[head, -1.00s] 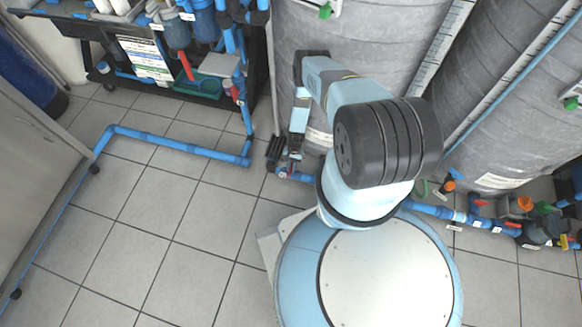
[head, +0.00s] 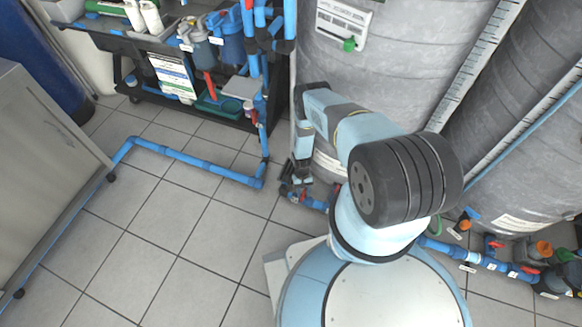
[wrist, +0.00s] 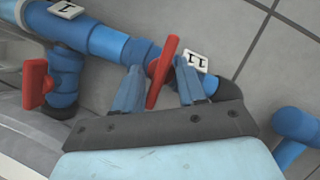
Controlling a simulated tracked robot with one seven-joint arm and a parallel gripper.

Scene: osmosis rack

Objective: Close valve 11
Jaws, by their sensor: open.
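Valve 11 has a red handle (wrist: 162,70) on a blue pipe, beside a white tag reading 11 (wrist: 195,62) in the wrist view. The handle lies roughly across the pipe. My gripper (wrist: 160,92) is open, with one finger on each side of the handle. I cannot tell whether either finger touches it. In the head view my gripper (head: 300,182) is low over the pipe end by the grey tank's foot, and the valve there is mostly hidden.
Another red handle (wrist: 35,83) sits on a blue branch at the left, near a second tag (wrist: 66,9). A floor pipe (head: 190,160) runs left of my gripper. A black cart (head: 215,110) and grey tanks (head: 390,60) stand behind. Open tiled floor (head: 170,240) lies at the left.

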